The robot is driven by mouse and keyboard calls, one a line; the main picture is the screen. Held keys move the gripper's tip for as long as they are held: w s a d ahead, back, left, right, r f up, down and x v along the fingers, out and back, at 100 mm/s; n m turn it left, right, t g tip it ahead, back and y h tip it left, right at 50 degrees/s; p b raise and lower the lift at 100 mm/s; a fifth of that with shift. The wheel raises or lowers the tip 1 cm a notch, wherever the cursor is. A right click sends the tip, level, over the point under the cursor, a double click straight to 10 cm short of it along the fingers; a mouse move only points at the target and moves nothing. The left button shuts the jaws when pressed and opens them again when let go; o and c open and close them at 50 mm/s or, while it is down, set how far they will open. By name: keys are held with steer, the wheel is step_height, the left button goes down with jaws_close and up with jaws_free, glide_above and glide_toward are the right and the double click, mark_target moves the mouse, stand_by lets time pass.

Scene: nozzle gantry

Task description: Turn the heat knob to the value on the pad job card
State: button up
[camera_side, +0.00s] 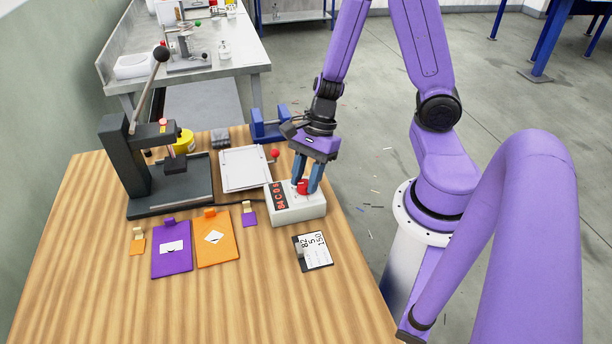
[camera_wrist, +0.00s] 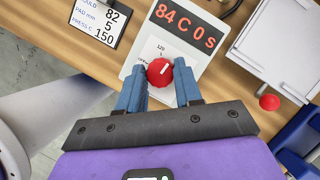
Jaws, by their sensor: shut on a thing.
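The red heat knob (camera_wrist: 158,72) sits on a white control box (camera_side: 300,209). My gripper (camera_side: 303,184) points down over the box, its blue fingers shut on the knob from two sides. In the wrist view the knob's pale mark points up and right. The box's red display (camera_wrist: 187,26) reads "84 C 0 s". A job card (camera_side: 316,250) lies in front of the box. In the wrist view the card (camera_wrist: 97,22) shows 82, "PAD mm" 5 and "PRESS C" 150; its top label is partly cut off.
A dark lever press (camera_side: 170,190) stands at the left. Purple (camera_side: 172,262) and orange (camera_side: 216,250) plates lie in front of it. A white plate (camera_side: 244,168) with a red ball knob (camera_side: 275,153) is behind the box. The front of the table is clear.

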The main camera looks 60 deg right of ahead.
steer(key=o, duration=1)
steer(key=shift+d+r, duration=0.2)
steer(key=shift+r, duration=0.45)
steer(key=v, duration=1.6)
steer(key=shift+s, duration=0.1)
